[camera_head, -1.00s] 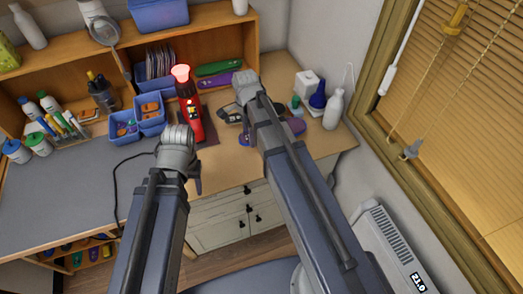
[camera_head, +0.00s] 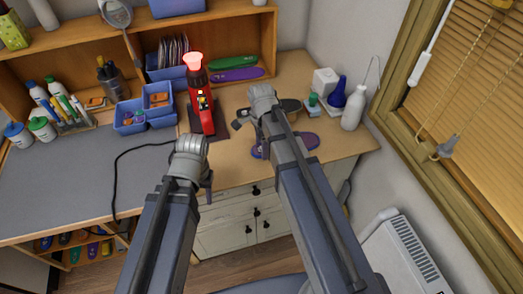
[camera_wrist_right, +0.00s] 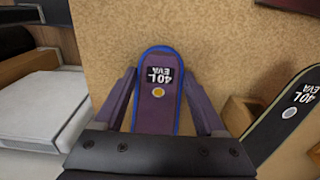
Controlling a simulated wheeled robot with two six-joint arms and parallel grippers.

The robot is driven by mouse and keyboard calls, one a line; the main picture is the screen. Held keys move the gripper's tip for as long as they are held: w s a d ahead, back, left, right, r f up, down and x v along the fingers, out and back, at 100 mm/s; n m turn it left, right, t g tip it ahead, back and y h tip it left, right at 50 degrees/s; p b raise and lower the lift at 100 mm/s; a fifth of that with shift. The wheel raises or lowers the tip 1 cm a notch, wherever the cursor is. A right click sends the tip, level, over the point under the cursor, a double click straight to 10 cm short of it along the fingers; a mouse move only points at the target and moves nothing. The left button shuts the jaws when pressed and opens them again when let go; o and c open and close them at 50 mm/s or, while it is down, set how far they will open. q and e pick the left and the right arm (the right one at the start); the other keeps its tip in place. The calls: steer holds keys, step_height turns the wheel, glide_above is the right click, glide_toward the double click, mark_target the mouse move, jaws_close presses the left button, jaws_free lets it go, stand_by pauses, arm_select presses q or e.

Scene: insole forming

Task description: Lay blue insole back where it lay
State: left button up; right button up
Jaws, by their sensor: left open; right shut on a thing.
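The blue insole (camera_wrist_right: 157,105) is dark purple-blue with a bright blue rim and a "40L EVA" label. In the right wrist view it lies between the two fingers of my right gripper (camera_wrist_right: 158,78), which is shut on it.
A dark "40L EVA" insole (camera_wrist_right: 288,118) lies further back beside the held one. A red heat tool (camera_head: 203,108) with a glowing top stands to the left, near blue bins (camera_head: 131,120). A white bottle (camera_head: 353,108) stands at the right. Bare wood desktop (camera_head: 342,140) lies right of the insole.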

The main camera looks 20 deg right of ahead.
steer(key=shift+f, duration=0.15)
steer(key=o, duration=1.3)
step_height(320, 180, up, 12)
steer(key=p, duration=1.2)
steer(key=shift+r, duration=0.2)
